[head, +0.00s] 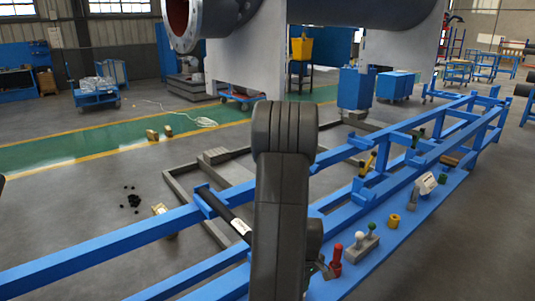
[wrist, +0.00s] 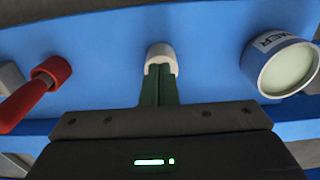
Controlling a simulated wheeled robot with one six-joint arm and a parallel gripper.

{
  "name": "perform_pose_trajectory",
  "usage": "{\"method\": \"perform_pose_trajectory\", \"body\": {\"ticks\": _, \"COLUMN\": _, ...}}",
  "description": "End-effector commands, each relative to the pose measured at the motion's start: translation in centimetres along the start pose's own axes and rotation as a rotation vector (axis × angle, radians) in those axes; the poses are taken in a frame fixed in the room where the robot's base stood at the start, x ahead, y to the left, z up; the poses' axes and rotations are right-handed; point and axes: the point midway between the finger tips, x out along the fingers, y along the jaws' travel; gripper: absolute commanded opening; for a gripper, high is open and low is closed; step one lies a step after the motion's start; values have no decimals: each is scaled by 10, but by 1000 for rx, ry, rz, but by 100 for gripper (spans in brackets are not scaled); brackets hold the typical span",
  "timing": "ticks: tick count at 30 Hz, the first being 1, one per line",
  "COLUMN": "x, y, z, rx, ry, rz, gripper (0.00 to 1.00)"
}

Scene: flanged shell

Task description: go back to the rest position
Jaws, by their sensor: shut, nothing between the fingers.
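My gripper (head: 322,268) shows low in the head view, mostly hidden behind my own dark arm, just left of a red tool (head: 335,262) on the blue shelf. In the wrist view my gripper (wrist: 158,90) is shut, with narrow dark green parts close together in front of its dark body. A white rounded cap (wrist: 160,54) sits at their far end; I cannot tell whether they touch. The red tool (wrist: 42,86) is at the left there.
The blue shelf (head: 385,243) also bears a grey block with white and green knobs (head: 362,248), a yellow ring (head: 394,221) and a white box (head: 427,183). Blue rails (head: 110,238) cross in front of me. A large flanged pipe (head: 190,22) stands behind. The green floor lane (head: 100,142) looks mostly clear.

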Motion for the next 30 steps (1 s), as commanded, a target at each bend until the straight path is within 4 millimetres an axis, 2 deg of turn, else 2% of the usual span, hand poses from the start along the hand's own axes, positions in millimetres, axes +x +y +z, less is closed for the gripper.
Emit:
{"method": "perform_pose_trajectory", "body": {"ticks": 9, "x": -4, "y": 0, "z": 63, "rx": 5, "ry": 1, "rz": 1, "gripper": 0}}
{"method": "perform_pose_trajectory", "body": {"ticks": 21, "x": -75, "y": 0, "z": 59, "rx": -1, "ry": 3, "rz": 3, "gripper": 0}}
{"method": "perform_pose_trajectory", "body": {"ticks": 25, "x": -90, "y": 0, "z": 59, "rx": -1, "ry": 2, "rz": 2, "gripper": 0}}
{"method": "perform_pose_trajectory", "body": {"ticks": 30, "x": -99, "y": 0, "z": 59, "rx": -1, "ry": 0, "rz": 0, "gripper": 0}}
